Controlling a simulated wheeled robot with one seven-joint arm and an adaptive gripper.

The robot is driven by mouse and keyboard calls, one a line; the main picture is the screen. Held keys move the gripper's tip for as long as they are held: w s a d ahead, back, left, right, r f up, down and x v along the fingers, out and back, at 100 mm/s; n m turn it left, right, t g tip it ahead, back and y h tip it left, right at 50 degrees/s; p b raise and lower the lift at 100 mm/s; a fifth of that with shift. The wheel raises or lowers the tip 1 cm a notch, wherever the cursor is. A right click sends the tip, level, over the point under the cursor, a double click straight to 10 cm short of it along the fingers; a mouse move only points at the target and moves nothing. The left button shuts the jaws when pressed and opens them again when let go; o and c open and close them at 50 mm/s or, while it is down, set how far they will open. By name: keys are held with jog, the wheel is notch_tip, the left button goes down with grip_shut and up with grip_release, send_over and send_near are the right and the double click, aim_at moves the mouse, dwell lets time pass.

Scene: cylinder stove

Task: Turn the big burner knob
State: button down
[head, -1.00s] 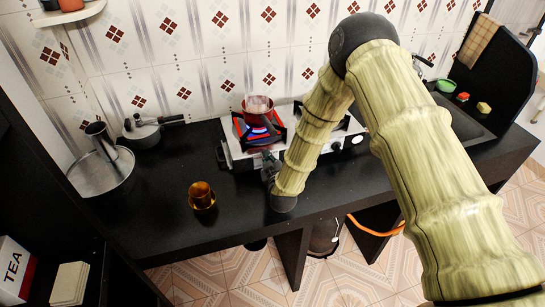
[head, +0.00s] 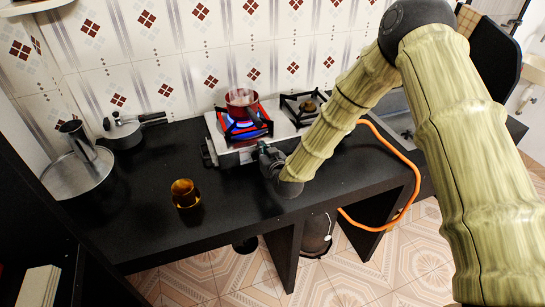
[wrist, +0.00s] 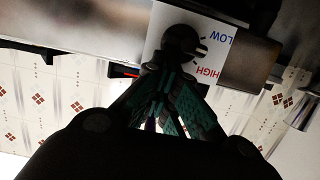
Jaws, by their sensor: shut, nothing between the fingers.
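The stove (head: 222,150) stands on the black counter with a red pot (head: 242,103) over a lit burner with blue flame. In the wrist view the dark round knob (wrist: 183,40) sits on a white plate marked LOW and HIGH, which appears upside down. My gripper (wrist: 163,72) is shut and empty, its green-padded fingers just at the knob's lower edge in the picture. I cannot tell whether they touch it. In the head view my gripper (head: 264,150) is at the stove's front side, and my wrist and forearm hide part of the stove front.
A second, unlit burner (head: 308,107) is at the stove's right. An amber cup (head: 185,193) stands on the counter (head: 130,235) front left. An orange hose (head: 415,180) loops over the counter's front edge at right.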

jog(key=m+b, duration=0.2)
jog(key=d+f+m+y+b, duration=0.1)
jog(key=m+b, duration=0.1)
jog(key=b, duration=0.1)
jog(key=w+d+f+m+y+b, duration=0.1)
jog(key=m+b, duration=0.1)
jog(key=b, duration=0.1)
jog(key=shift+d+f, duration=0.15)
jog(key=shift+f, duration=0.05)
jog(key=shift+d+f+m+b, duration=0.15)
jog(key=shift+m+b, duration=0.45)
jog(key=shift+b, duration=0.45)
jog(key=shift+y, duration=0.4)
jog(key=shift+r, duration=0.25)
jog(key=shift+r, duration=0.1)
